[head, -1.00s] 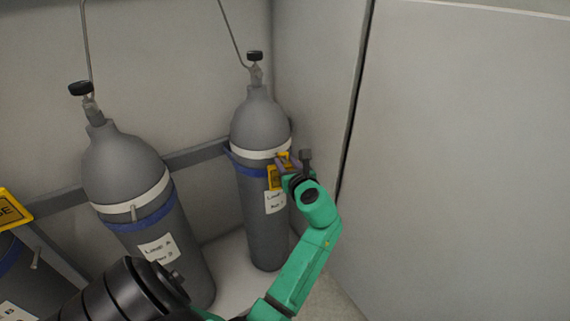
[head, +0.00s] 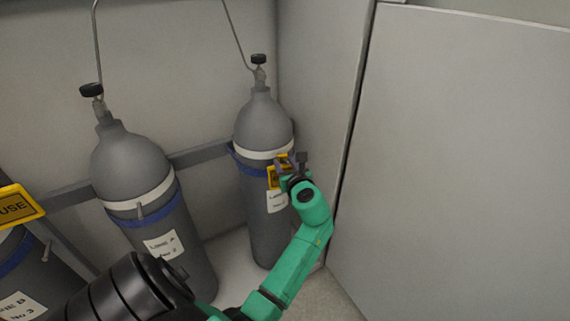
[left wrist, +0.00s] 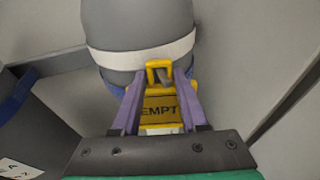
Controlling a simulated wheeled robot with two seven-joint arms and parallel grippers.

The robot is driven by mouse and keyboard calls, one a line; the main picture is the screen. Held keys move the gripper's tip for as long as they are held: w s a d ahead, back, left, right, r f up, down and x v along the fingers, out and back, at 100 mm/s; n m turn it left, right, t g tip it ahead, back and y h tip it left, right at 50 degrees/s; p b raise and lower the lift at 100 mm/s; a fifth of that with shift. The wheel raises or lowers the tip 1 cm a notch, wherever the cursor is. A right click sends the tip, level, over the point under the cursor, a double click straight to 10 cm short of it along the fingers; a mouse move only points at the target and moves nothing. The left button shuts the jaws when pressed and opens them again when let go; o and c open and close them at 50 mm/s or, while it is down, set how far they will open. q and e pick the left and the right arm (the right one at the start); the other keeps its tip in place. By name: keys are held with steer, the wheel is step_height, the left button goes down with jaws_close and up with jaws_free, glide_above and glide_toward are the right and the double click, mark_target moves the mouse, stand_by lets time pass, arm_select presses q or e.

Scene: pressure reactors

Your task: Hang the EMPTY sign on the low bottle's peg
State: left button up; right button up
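The yellow EMPTY sign (head: 272,178) is at the front of the right-hand grey bottle (head: 265,215), just below its white band. In the left wrist view the sign (left wrist: 158,108) faces me, and a peg end shows inside its yellow top loop (left wrist: 152,66). Whether the loop rests on the peg is hard to tell. My left gripper (head: 289,161) is at the sign. Its purple fingers (left wrist: 159,80) stand apart on either side of the loop, with small gaps, and overlap the sign's edges. My right gripper is out of view.
A second grey bottle (head: 130,160) with a bare peg stands left of it. A yellow sign ending in USE (head: 18,206) is at the far left by another bottle (head: 15,275). A rail (head: 200,155) runs behind. A pale wall panel (head: 455,150) stands close on the right.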

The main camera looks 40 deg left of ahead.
arm_select(q)
steer(key=o, duration=0.3)
